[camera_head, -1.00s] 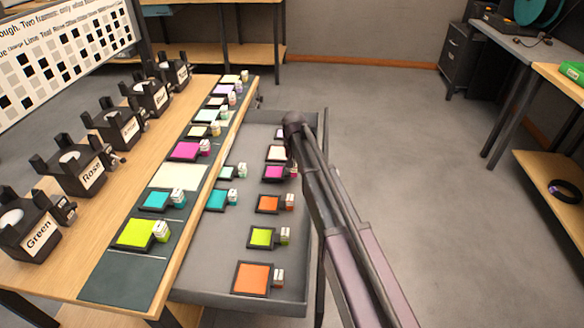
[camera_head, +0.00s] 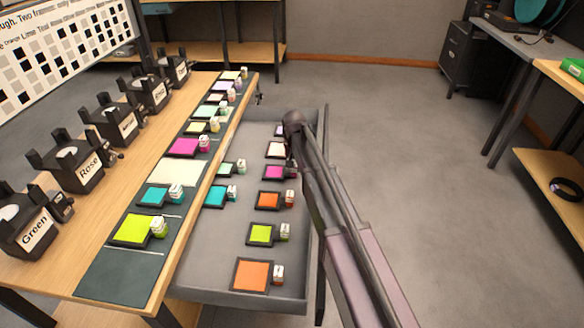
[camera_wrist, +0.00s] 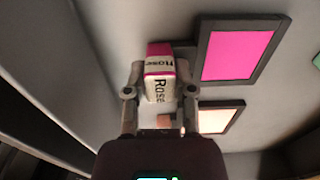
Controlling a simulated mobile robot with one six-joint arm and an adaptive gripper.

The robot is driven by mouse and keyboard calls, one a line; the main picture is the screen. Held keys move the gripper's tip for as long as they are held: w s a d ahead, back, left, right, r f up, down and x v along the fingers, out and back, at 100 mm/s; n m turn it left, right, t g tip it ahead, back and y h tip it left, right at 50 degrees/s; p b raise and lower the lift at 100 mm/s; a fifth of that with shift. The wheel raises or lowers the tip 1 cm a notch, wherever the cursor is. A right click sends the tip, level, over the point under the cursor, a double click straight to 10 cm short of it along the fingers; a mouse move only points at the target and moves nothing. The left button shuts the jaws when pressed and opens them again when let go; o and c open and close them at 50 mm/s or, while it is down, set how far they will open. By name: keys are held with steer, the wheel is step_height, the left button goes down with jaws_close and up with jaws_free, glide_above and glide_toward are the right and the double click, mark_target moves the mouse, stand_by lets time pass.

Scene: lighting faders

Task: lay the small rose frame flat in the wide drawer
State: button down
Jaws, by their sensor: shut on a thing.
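The small rose frame (camera_head: 274,172) is a magenta square with a dark border. It lies flat in the wide drawer (camera_head: 213,265), on the right side, or very close to its floor. In the wrist view its magenta face (camera_wrist: 238,52) is to the right of my gripper (camera_wrist: 160,78). My gripper is shut on the white-and-pink tag block (camera_wrist: 159,92), which reads "Rose" and sits beside the frame. In the head view my arm hides most of the gripper and part of the tag.
A cream frame (camera_head: 276,149) lies just behind the rose frame, an orange one (camera_head: 269,200) just in front. Several other tagged frames share the drawer. A larger magenta frame (camera_head: 184,147) is on the tabletop (camera_head: 108,205). Bare drawer floor shows at front left.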

steer(key=shift+f, duration=0.1)
steer(key=shift+c, duration=1.9)
jaws_free()
step_height(320, 180, up, 7)
steer(key=p, duration=0.7)
